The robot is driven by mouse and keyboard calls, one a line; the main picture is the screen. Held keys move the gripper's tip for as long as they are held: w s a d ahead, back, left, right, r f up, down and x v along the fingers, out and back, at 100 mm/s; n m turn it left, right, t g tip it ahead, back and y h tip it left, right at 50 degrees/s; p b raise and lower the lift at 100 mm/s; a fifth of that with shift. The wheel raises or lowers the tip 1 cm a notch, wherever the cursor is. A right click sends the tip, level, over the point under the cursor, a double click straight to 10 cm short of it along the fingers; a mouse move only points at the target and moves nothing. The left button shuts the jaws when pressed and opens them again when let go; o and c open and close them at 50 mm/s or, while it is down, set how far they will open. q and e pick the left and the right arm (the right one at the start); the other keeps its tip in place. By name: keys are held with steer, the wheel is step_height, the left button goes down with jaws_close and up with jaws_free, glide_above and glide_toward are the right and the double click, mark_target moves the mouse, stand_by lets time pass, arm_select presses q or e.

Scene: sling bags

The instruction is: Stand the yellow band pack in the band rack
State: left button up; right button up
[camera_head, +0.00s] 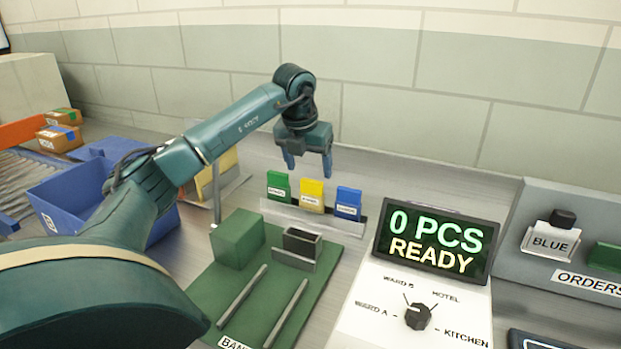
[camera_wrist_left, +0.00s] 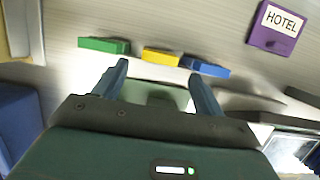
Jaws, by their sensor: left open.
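The yellow band pack (camera_head: 312,193) stands upright between a green pack (camera_head: 279,185) and a blue pack (camera_head: 348,202), behind the low grey rail (camera_head: 315,218) near the back wall. In the left wrist view the yellow pack (camera_wrist_left: 160,57) lies ahead of the fingertips, between green and blue. My left gripper (camera_head: 308,167) is open and empty, above and apart from the packs. A small dark open-topped holder (camera_head: 301,243) stands on the green board (camera_head: 262,300), whose front label is cut off at "BAN". I cannot tell which of these is the band rack. My right gripper is out of view.
A green block (camera_head: 238,238) and two grey bars (camera_head: 286,313) are on the board. A display reading "0 PCS READY" (camera_head: 433,240) stands to the right above a dial (camera_head: 418,316). A blue bin (camera_head: 72,194) is at left. A purple HOTEL block (camera_wrist_left: 274,28) shows in the wrist view.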

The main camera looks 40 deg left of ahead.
arm_select(q)
steer(key=v, duration=0.6)
steer(key=shift+r, duration=0.2)
